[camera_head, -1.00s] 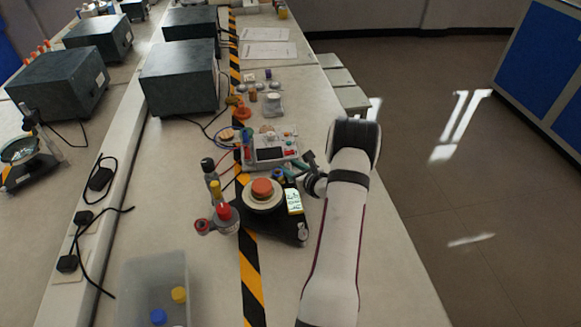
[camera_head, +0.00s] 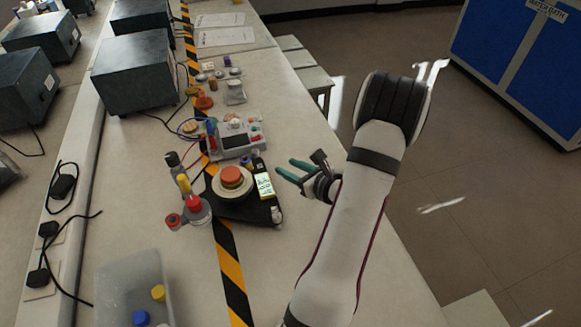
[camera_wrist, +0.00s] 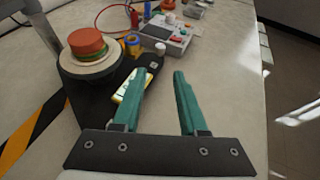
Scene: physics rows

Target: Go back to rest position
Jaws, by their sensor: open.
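My gripper (camera_head: 283,172) is open and empty, its two green fingers apart. In the head view it is above the bench, just right of a black balance-like device (camera_head: 240,209) with a round cream pan and an orange-red disc (camera_head: 232,175) on top. In the wrist view the fingers (camera_wrist: 157,85) point toward bare bench, with the black device (camera_wrist: 85,100) to their left. Nothing is between the fingers.
A grey instrument panel (camera_head: 235,139) stands behind the device. Red-capped bottles (camera_head: 195,206) stand left of it. A clear bin (camera_head: 133,285) with coloured caps is at front left. Dark boxes (camera_head: 146,72) line the back left. The bench's right side is mostly bare.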

